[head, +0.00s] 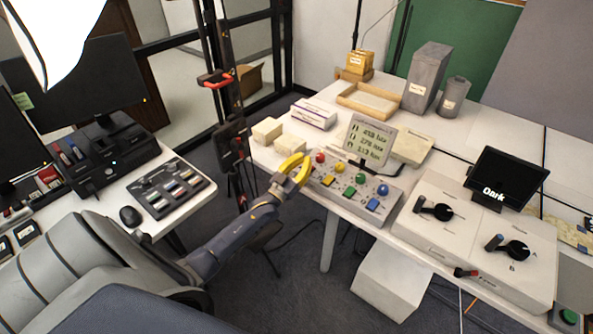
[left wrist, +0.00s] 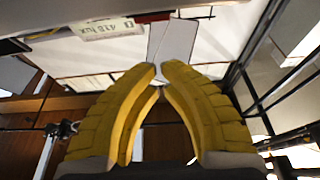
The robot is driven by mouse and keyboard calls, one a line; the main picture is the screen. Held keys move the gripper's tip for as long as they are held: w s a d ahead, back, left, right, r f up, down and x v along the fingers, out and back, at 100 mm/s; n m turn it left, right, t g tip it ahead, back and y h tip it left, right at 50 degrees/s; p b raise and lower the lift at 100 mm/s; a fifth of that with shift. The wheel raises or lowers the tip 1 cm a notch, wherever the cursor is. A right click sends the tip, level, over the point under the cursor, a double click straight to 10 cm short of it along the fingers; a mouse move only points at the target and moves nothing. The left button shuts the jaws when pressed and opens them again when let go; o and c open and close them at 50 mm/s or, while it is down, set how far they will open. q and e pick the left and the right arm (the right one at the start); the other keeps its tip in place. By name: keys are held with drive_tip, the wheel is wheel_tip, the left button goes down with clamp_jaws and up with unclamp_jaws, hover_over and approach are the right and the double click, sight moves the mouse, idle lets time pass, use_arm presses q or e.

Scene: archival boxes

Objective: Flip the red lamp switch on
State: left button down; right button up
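The lamp panel (head: 396,192) lies on the white table with red (head: 320,157), yellow (head: 340,168), green (head: 360,178) and blue (head: 382,189) lamps in a row. Yellow (head: 328,181), green (head: 349,191) and blue (head: 373,204) switches sit before their lamps. The red switch cannot be made out in the head view. My left gripper (head: 306,164) is at the panel's left end, by the red lamp. In the left wrist view, its yellow fingertips (left wrist: 160,68) are close together with nothing seen between them; a red part (left wrist: 152,17) shows just beyond. My right gripper is out of view.
A display (head: 370,142) with lux readings stands behind the panel. Pale blocks (head: 290,144) lie left of it, near my left gripper. A white housing with black knobs (head: 443,212) and a dark screen (head: 507,177) stand to the right.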

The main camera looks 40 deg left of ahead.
use_arm(q)
drive_tip(key=shift+w+f, duration=0.15)
drive_tip(key=shift+f, duration=1.8)
drive_tip(key=shift+f, duration=0.4)
drive_tip(key=shift+r, duration=0.1)
drive_tip(key=shift+r, duration=0.55)
drive_tip(key=shift+s+r, duration=0.15)
drive_tip(key=shift+r, duration=0.45)
drive_tip(key=shift+s+r, duration=0.15)
drive_tip(key=shift+r, duration=0.45)
drive_tip(key=f+v, duration=0.1)
drive_tip(key=v, duration=0.8)
drive_tip(key=shift+s, duration=0.2)
drive_tip(key=shift+f, duration=0.1)
